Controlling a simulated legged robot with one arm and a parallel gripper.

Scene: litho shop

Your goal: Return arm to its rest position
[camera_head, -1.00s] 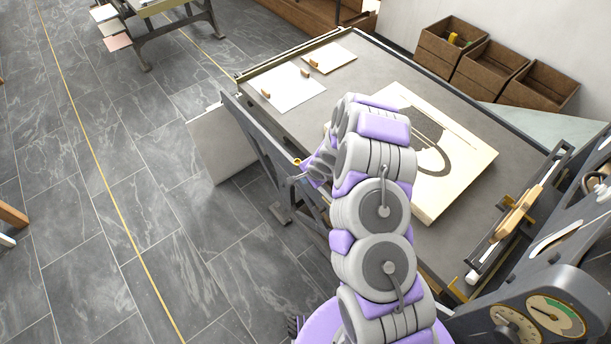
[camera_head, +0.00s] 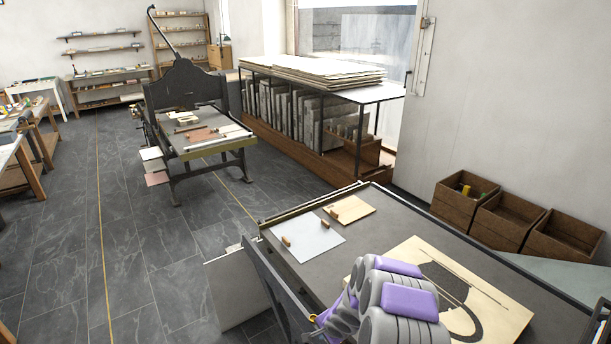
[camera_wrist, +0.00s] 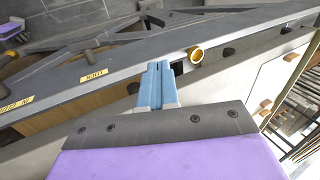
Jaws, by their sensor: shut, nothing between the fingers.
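My arm, grey and purple, is folded at the bottom of the head view beside the near press table (camera_head: 407,226). In the wrist view my gripper (camera_wrist: 158,68) has its two blue fingers together, with nothing between them. It points toward the dark side rail (camera_wrist: 205,42) of a table or press frame. Whether the fingers touch the rail cannot be told. In the head view the gripper's fingertips are not clearly seen.
A board with a dark curved figure (camera_head: 505,300) lies on the press table, right of my arm. Two sheets with small wooden blocks (camera_head: 306,240) lie further back. Wooden bins (camera_head: 462,207) stand at the right wall. The floor (camera_head: 150,260) at left is clear.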

